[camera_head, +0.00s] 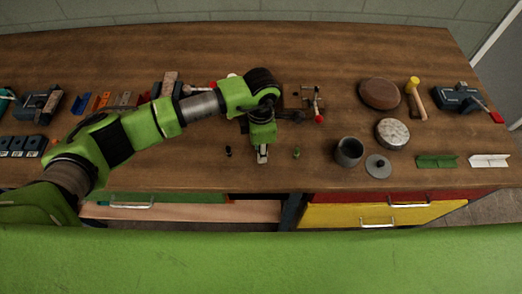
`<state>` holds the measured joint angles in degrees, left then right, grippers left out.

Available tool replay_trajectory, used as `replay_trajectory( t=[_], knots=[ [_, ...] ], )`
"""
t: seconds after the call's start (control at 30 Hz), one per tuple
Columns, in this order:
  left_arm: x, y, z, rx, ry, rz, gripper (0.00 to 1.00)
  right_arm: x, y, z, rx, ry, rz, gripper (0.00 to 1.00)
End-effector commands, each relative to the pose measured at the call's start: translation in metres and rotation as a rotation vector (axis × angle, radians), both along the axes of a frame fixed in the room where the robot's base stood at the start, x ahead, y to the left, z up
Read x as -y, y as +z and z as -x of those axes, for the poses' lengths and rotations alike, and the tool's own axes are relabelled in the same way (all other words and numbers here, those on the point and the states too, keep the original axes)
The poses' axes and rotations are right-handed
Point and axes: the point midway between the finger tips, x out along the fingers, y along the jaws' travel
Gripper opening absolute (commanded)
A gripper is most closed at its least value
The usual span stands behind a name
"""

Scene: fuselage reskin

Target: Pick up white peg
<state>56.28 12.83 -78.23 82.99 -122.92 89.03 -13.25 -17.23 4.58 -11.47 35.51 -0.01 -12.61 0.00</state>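My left arm reaches in from the left, and its gripper (262,153) points down at the front part of the wooden bench (330,60). A small pale patch shows at the gripper's tip. I cannot tell whether it is the white peg or part of the fingers, and no other white peg is clearly visible. A small black peg (228,151) stands left of the gripper, apart from it. A small green peg (297,153) stands to its right. My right gripper is not in view.
A dark grey cup (349,151) and a grey disc with a knob (378,166) are to the right. Further right are a round tin (392,133), a brown round block (379,94), a mallet (415,97) and a vise (457,97). Open drawers (370,214) jut out below the front edge.

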Motion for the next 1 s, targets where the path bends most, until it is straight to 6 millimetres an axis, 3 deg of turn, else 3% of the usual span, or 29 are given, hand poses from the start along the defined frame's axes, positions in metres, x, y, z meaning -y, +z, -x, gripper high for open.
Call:
replay_trajectory(
  t=[0.03, 0.07, 0.57, 0.77, 1.0],
  knots=[
    [0.000, 0.000, 0.000, 0.000, 0.000, 0.000, 0.07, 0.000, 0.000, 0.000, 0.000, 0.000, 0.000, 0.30],
    [0.000, 0.000, 0.000, 0.000, 0.000, 0.000, 0.00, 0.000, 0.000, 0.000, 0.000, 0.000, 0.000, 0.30],
    [0.001, 0.006, -0.001, 0.002, 0.000, 0.003, 0.00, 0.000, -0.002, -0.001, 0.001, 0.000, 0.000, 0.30],
    [0.001, 0.031, -0.001, 0.005, -0.002, 0.002, 0.00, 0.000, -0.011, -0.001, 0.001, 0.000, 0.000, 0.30],
    [0.003, 0.074, 0.038, 0.008, -0.007, 0.004, 0.00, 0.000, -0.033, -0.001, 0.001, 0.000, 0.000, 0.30]
  ],
)
